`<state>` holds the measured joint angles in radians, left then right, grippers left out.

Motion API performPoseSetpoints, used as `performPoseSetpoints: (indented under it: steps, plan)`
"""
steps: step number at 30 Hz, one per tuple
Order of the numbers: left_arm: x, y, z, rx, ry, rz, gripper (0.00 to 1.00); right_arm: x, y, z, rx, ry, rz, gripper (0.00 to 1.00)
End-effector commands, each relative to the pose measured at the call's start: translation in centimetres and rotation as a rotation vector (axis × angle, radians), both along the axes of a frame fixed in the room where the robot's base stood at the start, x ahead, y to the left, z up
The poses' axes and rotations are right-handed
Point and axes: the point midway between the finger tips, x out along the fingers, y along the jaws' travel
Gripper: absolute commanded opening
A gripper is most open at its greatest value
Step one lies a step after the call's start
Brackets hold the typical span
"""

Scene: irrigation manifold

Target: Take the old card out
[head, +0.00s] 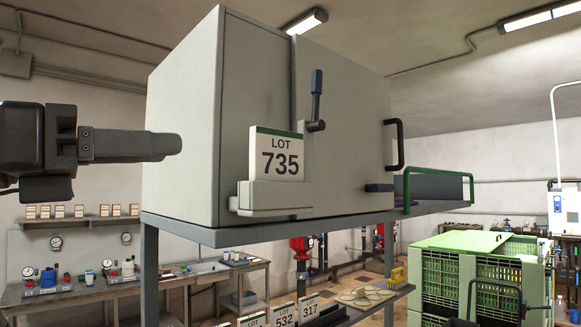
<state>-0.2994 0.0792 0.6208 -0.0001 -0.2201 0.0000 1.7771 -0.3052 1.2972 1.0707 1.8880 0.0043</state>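A white card with a green top band reading "LOT 735" (276,155) stands upright in a grey holder (273,196) on the front of a large grey cabinet (345,110). The holder hides the card's lower edge.
A blue-tipped lever (316,98) and a black handle (395,145) stick out from the cabinet front. A shelf (270,234) carries the cabinet and a green-railed tray (438,188). Below stand cards "532" (284,315) and "317" (309,308). A green crate (460,275) is at right.

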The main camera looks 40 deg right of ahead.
Motion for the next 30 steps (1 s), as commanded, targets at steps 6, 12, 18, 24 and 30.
performPoseSetpoints:
  steps: [6, 12, 18, 24, 30]
  plan:
    - [0.0, 0.0, 0.2, 0.0, 0.0, 0.0, 0.36, -1.4, 0.7, 0.4, 0.078, -0.033, 0.049, 0.38]
    - [0.0, 0.1, 1.1, 0.001, 0.0, 0.0, 0.36, -1.2, -2.1, 0.5, 0.082, -0.034, 0.048, 0.38]
    - [0.0, 0.1, 2.4, 0.001, 0.001, 0.0, 0.36, -0.9, -5.8, 0.6, 0.08, -0.033, 0.046, 0.38]
    - [-0.1, 0.1, 3.8, 0.001, 0.001, 0.0, 0.36, -0.6, -9.3, 0.7, 0.079, -0.034, 0.046, 0.38]
    - [-0.1, 0.1, 4.4, 0.001, 0.001, -0.001, 0.36, -0.5, -11.1, 0.5, 0.077, -0.033, 0.048, 0.38]
